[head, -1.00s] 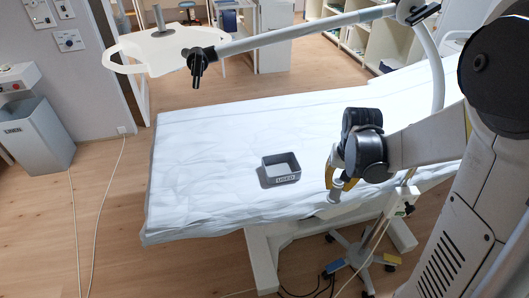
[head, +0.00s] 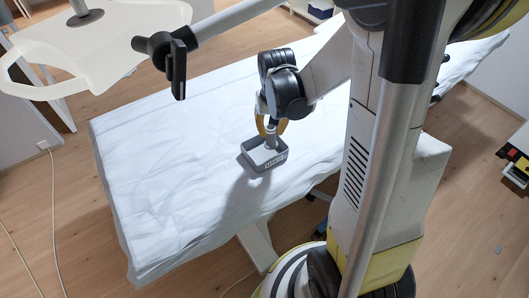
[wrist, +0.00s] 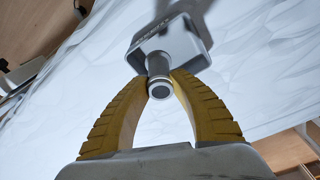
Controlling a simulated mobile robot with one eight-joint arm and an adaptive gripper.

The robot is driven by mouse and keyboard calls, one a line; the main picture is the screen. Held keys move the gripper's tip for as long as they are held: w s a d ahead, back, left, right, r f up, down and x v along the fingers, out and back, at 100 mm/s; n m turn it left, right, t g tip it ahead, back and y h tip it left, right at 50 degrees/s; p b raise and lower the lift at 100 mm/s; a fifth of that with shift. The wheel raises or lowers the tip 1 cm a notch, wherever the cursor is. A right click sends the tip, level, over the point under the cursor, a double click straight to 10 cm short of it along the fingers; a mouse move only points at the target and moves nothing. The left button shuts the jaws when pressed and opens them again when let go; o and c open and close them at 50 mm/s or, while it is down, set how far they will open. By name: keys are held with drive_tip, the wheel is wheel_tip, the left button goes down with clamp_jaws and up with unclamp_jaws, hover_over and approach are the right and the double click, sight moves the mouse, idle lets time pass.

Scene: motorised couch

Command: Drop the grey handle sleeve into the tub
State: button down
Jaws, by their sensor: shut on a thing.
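The grey handle sleeve (wrist: 158,77) is a short cylinder held upright between the yellow fingers of my gripper (wrist: 158,82). In the head view the sleeve (head: 270,139) hangs below my gripper (head: 270,127), in front of or over the tub. The tub (head: 263,161) is a small grey open box with a label on its side, resting on the white couch sheet. In the wrist view the tub (wrist: 200,55) lies just beyond the sleeve's far end. The sleeve's lower end overlaps the tub's opening in view; I cannot tell whether it is below the rim.
The couch (head: 170,170) is covered by a white, wrinkled sheet with wide clear room left of the tub. A white lamp arm (head: 225,20) with a black handle (head: 178,68) hangs above the couch's far side. Cables lie on the floor at left.

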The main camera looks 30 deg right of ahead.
wheel_tip(320, 180, down, 3)
drive_tip(key=shift+f+b, duration=0.15)
drive_tip(key=shift+b, duration=0.85)
drive_tip(key=c, duration=1.1)
unclamp_jaws()
wheel_tip(320, 180, up, 12)
drive_tip(key=s, duration=0.1)
drive_tip(key=shift+s+a, duration=0.25)
drive_tip(key=shift+a, duration=0.1)
